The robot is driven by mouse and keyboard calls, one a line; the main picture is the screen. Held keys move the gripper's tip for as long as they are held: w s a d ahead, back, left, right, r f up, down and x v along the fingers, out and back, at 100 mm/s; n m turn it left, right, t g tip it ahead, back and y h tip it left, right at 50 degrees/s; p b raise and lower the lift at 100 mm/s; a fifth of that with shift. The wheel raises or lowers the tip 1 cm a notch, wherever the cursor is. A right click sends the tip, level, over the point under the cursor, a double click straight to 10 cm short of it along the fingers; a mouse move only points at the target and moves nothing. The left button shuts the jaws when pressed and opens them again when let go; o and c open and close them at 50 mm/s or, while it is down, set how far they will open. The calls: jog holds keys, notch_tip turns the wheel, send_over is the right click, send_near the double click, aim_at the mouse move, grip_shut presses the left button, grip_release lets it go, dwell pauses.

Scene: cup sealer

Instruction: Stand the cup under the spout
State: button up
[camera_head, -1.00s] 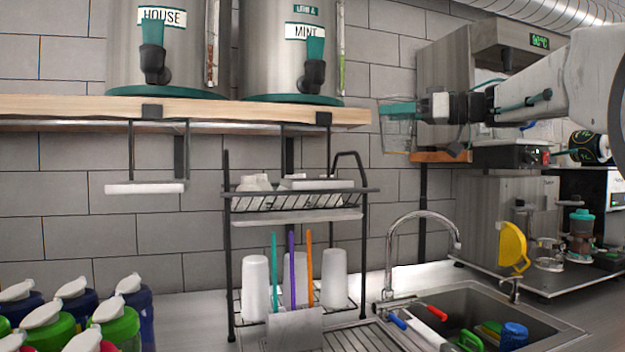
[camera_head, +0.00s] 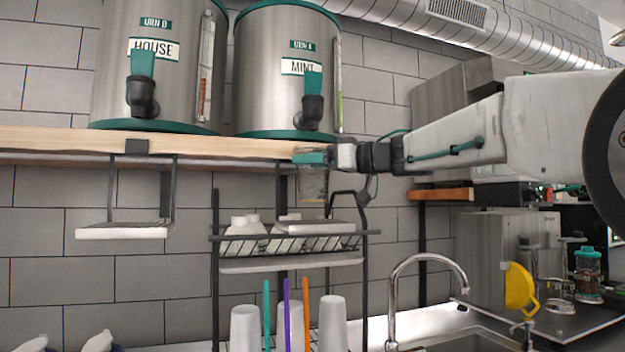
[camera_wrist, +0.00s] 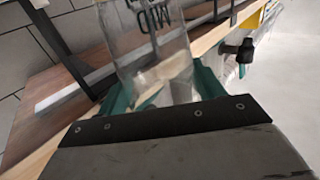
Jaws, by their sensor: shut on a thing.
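A clear, see-through cup (camera_head: 314,187) hangs upright in my gripper (camera_head: 312,158), in front of the shelf's edge. My gripper is shut on it, with teal fingers on its sides. The cup also shows in the wrist view (camera_wrist: 145,45), with dark lettering on its wall. In the head view the cup appears below the black spout (camera_head: 312,108) of the MINT urn (camera_head: 262,70); its depth relative to that spout is unclear. The HOUSE urn (camera_head: 170,60) has its own spout (camera_head: 142,97) to the left.
A wooden shelf (camera_head: 220,146) carries both urns. A white tray (camera_head: 120,232) hangs under it at the left. A black wire rack (camera_head: 215,270) with white cups (camera_head: 332,322) stands below. A curved faucet (camera_head: 425,258) is at the lower right.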

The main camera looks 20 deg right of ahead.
aim_at(327, 177)
jog(key=shift+a+f, duration=0.1)
jog(key=shift+a, duration=0.15)
jog(key=shift+f, duration=1.7)
jog(key=shift+f, duration=0.2)
jog(key=o, duration=1)
jog(key=shift+c, duration=0.2)
jog(key=shift+r, duration=0.15)
jog(key=shift+s+d, duration=0.1)
jog(key=shift+d, duration=0.15)
jog(key=v, duration=1.1)
jog(key=shift+s+d, duration=0.15)
jog(key=shift+s, duration=0.1)
